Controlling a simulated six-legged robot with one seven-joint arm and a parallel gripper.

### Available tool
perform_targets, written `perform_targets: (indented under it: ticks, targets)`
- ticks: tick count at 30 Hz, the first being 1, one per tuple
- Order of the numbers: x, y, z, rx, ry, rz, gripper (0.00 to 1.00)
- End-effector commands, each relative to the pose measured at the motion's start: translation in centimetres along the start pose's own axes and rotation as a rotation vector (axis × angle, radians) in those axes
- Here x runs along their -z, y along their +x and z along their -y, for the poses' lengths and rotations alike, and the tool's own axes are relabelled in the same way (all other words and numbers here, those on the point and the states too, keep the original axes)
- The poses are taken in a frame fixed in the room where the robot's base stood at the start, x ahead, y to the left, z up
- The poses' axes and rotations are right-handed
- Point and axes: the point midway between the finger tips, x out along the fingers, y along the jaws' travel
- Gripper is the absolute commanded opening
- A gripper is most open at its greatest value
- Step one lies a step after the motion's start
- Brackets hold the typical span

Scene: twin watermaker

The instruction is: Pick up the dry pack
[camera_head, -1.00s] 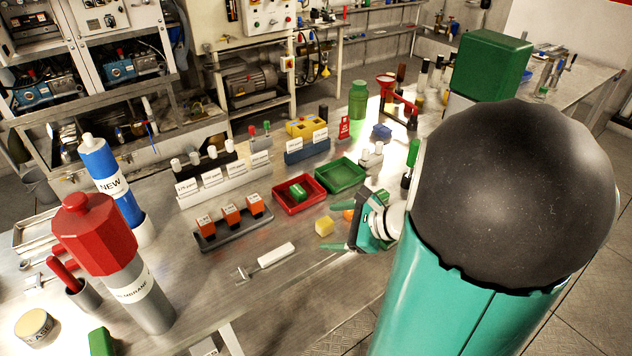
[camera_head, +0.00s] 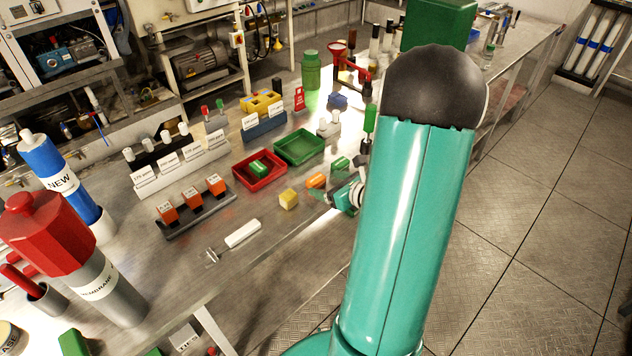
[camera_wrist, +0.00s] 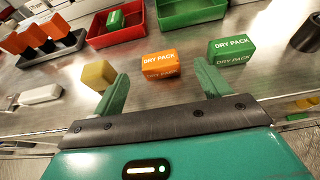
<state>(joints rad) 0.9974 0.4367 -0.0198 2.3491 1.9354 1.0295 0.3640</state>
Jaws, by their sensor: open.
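An orange block labelled DRY PACK (camera_wrist: 160,65) lies on the metal bench, just ahead of the gap between my fingertips. It also shows in the head view (camera_head: 316,181). A green block, also labelled DRY PACK (camera_wrist: 231,51), lies to its right, beyond my right finger; the head view shows it (camera_head: 340,163) behind the orange one. My gripper (camera_wrist: 163,75) is open and empty, its two green fingers apart. In the head view my gripper (camera_head: 333,196) is at the bench's front edge, partly hidden by my arm.
A yellow cube (camera_wrist: 98,75) sits beside my left fingertip. A red tray (camera_head: 254,184) holding a green block and an empty green tray (camera_head: 299,146) stand behind. A white-handled tool (camera_head: 242,234) lies left. A rack with orange blocks (camera_head: 196,217) stands farther left.

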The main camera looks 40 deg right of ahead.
Motion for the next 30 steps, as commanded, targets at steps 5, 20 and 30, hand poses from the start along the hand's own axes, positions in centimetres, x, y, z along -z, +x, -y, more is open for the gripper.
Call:
perform_targets:
  ticks: [5, 20, 30]
  targets:
    - [0.1, 2.3, -0.1, -0.004, 0.001, 0.0, 0.76]
    - [0.1, 5.1, 0.0, -0.001, -0.001, 0.001, 0.69]
    - [0.1, 5.0, 0.0, -0.001, -0.001, 0.001, 0.28]
